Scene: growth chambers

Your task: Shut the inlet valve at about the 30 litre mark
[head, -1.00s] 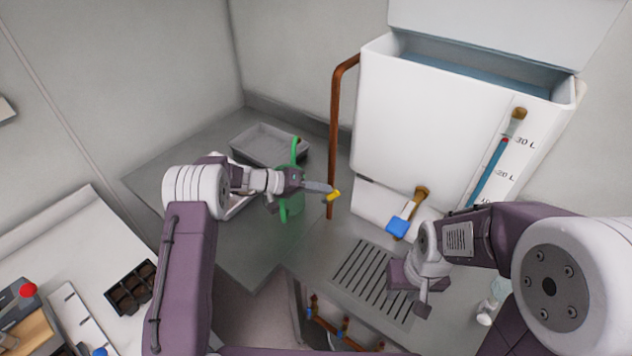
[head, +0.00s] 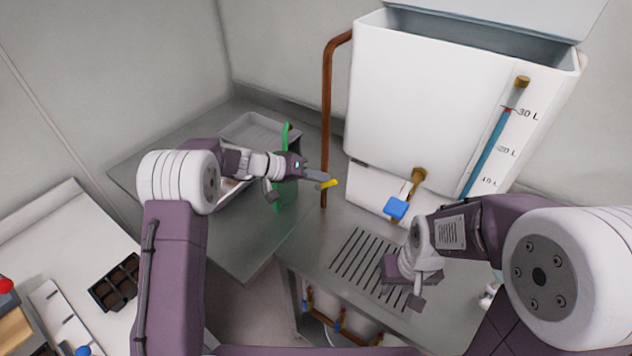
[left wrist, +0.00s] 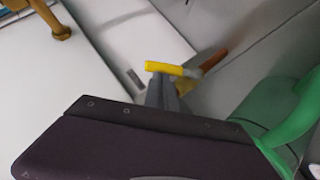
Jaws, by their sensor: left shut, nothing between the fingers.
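The yellow inlet valve lever (head: 328,184) is on the copper pipe (head: 326,110) left of the white tank (head: 430,100). My left gripper (head: 316,176) is shut and empty, its fingertips right at the lever. In the left wrist view the yellow lever (left wrist: 172,69) crosses just beyond the shut fingertips (left wrist: 162,92); whether they touch is unclear. The gauge tube (head: 487,150) on the tank front is blue, with a red marker (head: 508,109) at about the 30 L line. My right gripper (head: 415,297) hangs over the drain grate; its finger gap is not clear.
A green watering can (head: 285,190) stands close to my left gripper, with a grey tray (head: 255,130) behind. A blue-handled tap (head: 396,208) sticks out low on the tank. The slotted drain grate (head: 352,262) lies in front of the tank. A white bench is at left.

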